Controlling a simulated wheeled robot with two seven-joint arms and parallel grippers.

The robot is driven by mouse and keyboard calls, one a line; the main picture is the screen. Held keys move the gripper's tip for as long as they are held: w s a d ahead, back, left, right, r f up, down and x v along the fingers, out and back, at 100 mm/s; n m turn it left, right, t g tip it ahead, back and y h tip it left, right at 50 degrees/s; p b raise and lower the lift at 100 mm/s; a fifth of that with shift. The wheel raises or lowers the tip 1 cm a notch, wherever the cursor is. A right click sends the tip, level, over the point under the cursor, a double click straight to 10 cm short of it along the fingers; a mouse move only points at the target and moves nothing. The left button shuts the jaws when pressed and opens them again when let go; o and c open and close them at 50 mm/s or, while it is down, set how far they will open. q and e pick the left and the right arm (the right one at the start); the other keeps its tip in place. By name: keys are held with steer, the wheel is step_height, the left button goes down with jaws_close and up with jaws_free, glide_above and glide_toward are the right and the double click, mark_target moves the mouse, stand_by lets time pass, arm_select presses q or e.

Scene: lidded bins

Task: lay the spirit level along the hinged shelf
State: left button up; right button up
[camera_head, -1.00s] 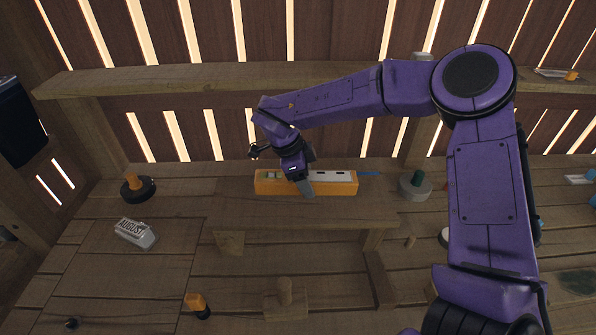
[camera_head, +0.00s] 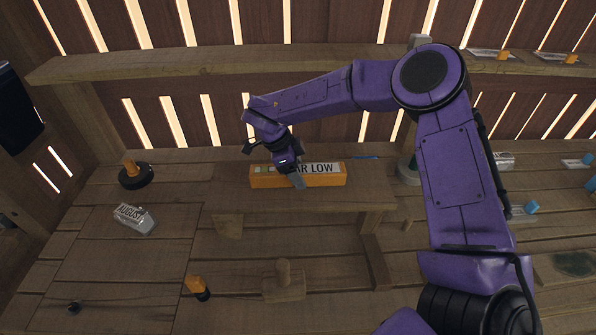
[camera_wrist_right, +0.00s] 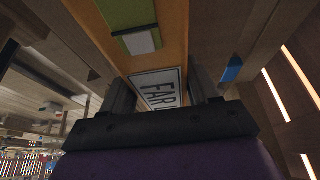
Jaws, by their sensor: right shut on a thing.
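The spirit level is a long orange bar (camera_head: 325,180) with a green vial part and a white panel lettered "AR LOW" in the head view. It lies lengthwise along the back of the small wooden hinged shelf (camera_head: 300,200); I cannot tell whether it touches the top. My right gripper (camera_head: 296,180) comes from above and is shut on the level, left of its middle, hiding part of the panel. In the right wrist view the bar (camera_wrist_right: 172,25) runs between my right gripper's fingers (camera_wrist_right: 163,90), with "FAR" readable. My left gripper is out of view.
A thin blue piece (camera_head: 365,157) lies right of the level. A black disc with an orange knob (camera_head: 135,177) and a grey "AUGUST" block (camera_head: 133,218) stand left. A wooden knobbed block (camera_head: 284,283) is in front. A long shelf (camera_head: 230,61) spans the back.

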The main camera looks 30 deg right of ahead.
steer(key=shift+w, duration=0.15)
steer(key=shift+s, duration=0.4)
steer(key=shift+w+f, duration=0.15)
steer(key=o, duration=1.3)
steer(key=shift+c, duration=0.2)
steer(key=b+v, duration=0.2)
steer(key=v, duration=0.8)
steer(key=shift+r, duration=0.35)
